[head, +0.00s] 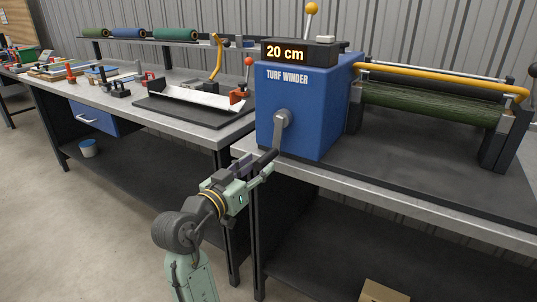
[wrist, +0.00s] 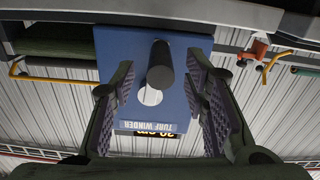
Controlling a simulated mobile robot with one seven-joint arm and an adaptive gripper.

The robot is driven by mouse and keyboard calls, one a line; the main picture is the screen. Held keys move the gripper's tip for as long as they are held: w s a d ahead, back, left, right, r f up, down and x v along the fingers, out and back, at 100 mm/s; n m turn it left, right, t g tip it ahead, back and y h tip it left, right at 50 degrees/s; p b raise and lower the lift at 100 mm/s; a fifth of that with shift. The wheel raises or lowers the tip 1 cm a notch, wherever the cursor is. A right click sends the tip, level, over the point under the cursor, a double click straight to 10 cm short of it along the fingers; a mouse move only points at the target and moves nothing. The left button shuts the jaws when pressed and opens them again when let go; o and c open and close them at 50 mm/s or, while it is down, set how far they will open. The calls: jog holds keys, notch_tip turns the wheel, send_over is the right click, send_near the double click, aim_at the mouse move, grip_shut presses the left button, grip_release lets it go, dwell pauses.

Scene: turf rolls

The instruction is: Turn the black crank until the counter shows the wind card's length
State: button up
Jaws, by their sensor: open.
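The blue turf winder (head: 305,112) stands on the bench, and its counter (head: 286,51) reads 20 cm. The crank has a grey arm (head: 282,122) on the winder's front face and a black handle (head: 267,160) pointing down and toward me. My gripper (head: 259,168) is open at the handle. In the wrist view, which is upside down, the black handle (wrist: 160,66) lies between the two fingers, with a gap to each. The counter shows there only in part. I cannot make out a wind card in either view.

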aim_at(268, 157)
jog(key=p+x, duration=0.1)
jog(key=x, duration=0.5)
jog(key=shift+c, duration=0.2)
grip_shut()
dwell(0.6)
